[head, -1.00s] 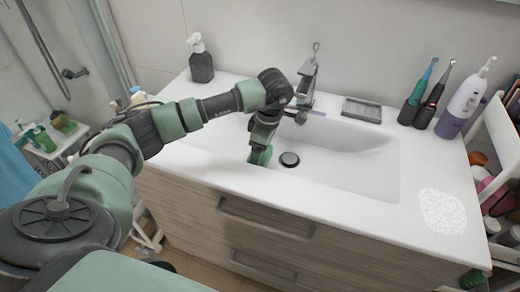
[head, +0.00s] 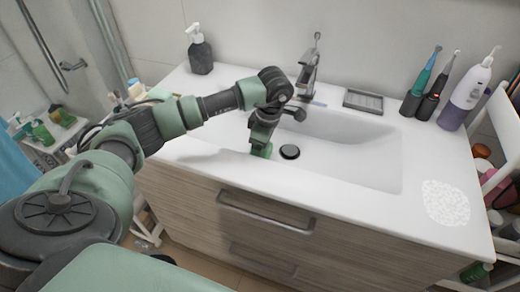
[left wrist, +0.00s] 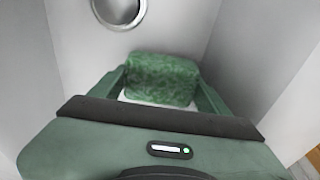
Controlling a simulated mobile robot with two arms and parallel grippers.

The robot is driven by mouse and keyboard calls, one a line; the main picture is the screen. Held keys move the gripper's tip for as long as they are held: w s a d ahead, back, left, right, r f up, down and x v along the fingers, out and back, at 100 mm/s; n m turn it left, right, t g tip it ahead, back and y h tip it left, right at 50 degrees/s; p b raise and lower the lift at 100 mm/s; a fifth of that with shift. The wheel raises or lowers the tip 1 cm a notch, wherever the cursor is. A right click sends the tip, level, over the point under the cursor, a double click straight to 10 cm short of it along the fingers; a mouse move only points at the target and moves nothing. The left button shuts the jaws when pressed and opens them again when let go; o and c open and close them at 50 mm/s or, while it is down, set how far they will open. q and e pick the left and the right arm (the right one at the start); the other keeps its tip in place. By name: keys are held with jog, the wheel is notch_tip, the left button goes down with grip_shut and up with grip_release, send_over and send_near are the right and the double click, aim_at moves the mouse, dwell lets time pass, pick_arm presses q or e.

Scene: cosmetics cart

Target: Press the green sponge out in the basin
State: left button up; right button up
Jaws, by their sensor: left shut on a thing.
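The green sponge (left wrist: 162,80) shows in the left wrist view between the two fingers of my left gripper (left wrist: 163,92), which is shut on it. A white strip shows at the sponge's near side. In the head view my left gripper (head: 262,149) points down into the white basin (head: 365,170), left of the dark drain (head: 290,152). The sponge is hidden there behind the arm and gripper. The left wrist view shows the drain ring (left wrist: 119,10) beyond the sponge. Whether the sponge touches the basin floor I cannot tell. My right gripper is out of view.
The faucet (head: 308,72) stands behind the basin, close to my left wrist. A soap dispenser (head: 199,50) and a grey soap dish (head: 363,100) stand on the back of the counter. Toothbrushes (head: 422,85) stand at the right. A white speckled round patch (head: 446,203) lies at front right.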

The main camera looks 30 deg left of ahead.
pick_arm(q)
jog(key=shift+f+b, duration=0.5)
jog(key=shift+f, duration=0.15)
jog(key=shift+s+f, duration=0.1)
dwell(0.8)
jog(key=shift+b, duration=0.3)
dwell(1.1)
jog(key=shift+b, duration=0.4)
dwell(2.1)
notch_tip(320, 180, up, 6)
jog(key=p, duration=0.4)
notch_tip(320, 180, up, 9)
jog(key=p, duration=0.5)
dwell(0.3)
dwell(0.5)
